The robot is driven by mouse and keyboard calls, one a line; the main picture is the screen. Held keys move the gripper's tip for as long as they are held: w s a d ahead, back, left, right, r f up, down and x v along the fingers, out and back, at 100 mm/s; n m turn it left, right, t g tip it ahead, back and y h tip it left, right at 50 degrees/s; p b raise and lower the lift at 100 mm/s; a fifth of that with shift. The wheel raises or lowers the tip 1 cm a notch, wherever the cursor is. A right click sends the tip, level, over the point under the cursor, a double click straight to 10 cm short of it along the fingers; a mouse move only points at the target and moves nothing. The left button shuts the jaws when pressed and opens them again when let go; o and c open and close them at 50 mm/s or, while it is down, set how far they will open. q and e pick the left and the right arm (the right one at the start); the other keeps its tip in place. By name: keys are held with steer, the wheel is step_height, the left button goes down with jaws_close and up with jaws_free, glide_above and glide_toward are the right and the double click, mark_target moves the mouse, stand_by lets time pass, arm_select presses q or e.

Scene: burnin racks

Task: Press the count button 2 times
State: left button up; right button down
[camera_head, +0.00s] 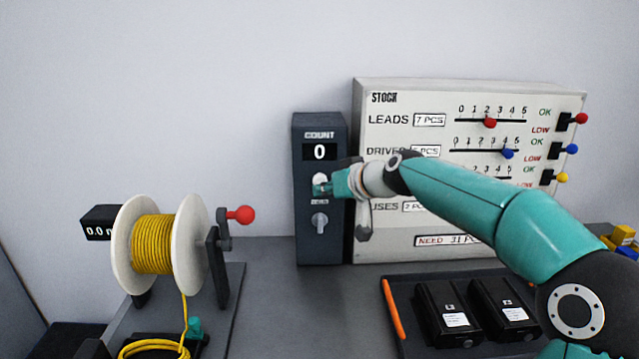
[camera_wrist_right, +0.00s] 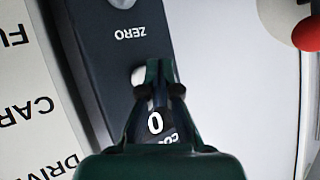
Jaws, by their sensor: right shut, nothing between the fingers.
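The dark count box (camera_head: 307,245) stands upright against the wall, with a COUNT display (camera_head: 320,152) reading 0. The white count button (camera_head: 320,179) is below the display, partly hidden by my right gripper (camera_head: 322,188). That gripper is shut and empty, its fingertips right at the button. In the right wrist view the shut fingers (camera_wrist_right: 160,66) lie over the box, with a bit of the white button (camera_wrist_right: 138,76) beside the tips. I cannot tell whether they touch it. My left gripper is not in view.
A ZERO knob (camera_head: 320,221) sits just below the button. A white STOCK board (camera_head: 400,242) with coloured sliders stands right of the box. A yellow wire spool (camera_head: 152,244) with a red-knobbed crank (camera_head: 240,215) is at left. A dark tray (camera_head: 400,285) holds two black packs (camera_head: 448,305).

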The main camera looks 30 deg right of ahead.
steer(key=shift+w, duration=0.1)
stand_by(0.6)
steer(key=shift+w+d, duration=0.25)
steer(key=shift+w+d+r, duration=0.1)
steer(key=shift+w+d, duration=0.15)
steer(key=shift+w, duration=0.15)
stand_by(0.8)
steer(key=shift+s, duration=0.1)
steer(key=shift+s+a+b, duration=0.35)
steer(key=shift+s+a, duration=0.2)
steer(key=shift+s, duration=0.1)
steer(key=s+a, duration=0.1)
steer(key=s+b, duration=0.1)
steer(key=s+a, duration=0.1)
steer(key=s, duration=0.1)
steer(key=shift+s+a+b, duration=0.1)
steer(key=shift+a+b, duration=0.2)
stand_by(0.4)
